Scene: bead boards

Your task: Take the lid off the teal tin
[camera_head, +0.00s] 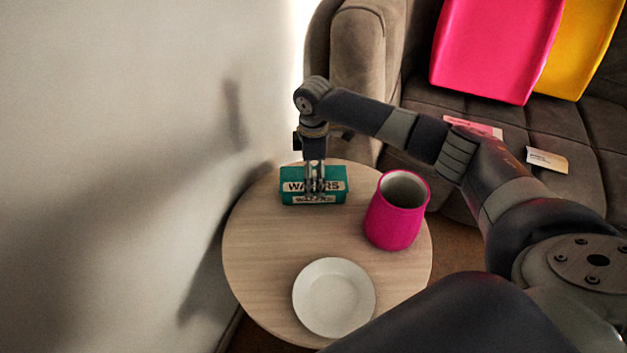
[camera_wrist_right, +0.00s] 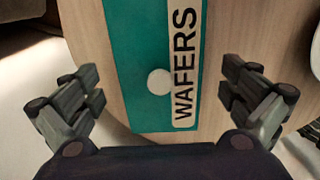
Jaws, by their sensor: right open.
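The teal tin (camera_head: 338,198) stands on the round table near the wall, with "WAFERS" lettering on its top and front. Its lid (camera_wrist_right: 150,35) appears to be on, with a pale round knob (camera_wrist_right: 158,81) showing in the right wrist view. My right gripper (camera_head: 314,188) points down over the tin. In the right wrist view its open fingers (camera_wrist_right: 162,83) are on either side of the knob and lid, with nothing held. The fingers hide part of the lid in the head view. My left gripper is not in view.
A magenta cup (camera_head: 397,222) stands right of the tin on the round wooden table (camera_head: 260,250). A white plate (camera_head: 334,298) lies nearer the front. The wall (camera_head: 120,120) is close on the left. A sofa (camera_head: 490,120) with pink and yellow cushions is behind.

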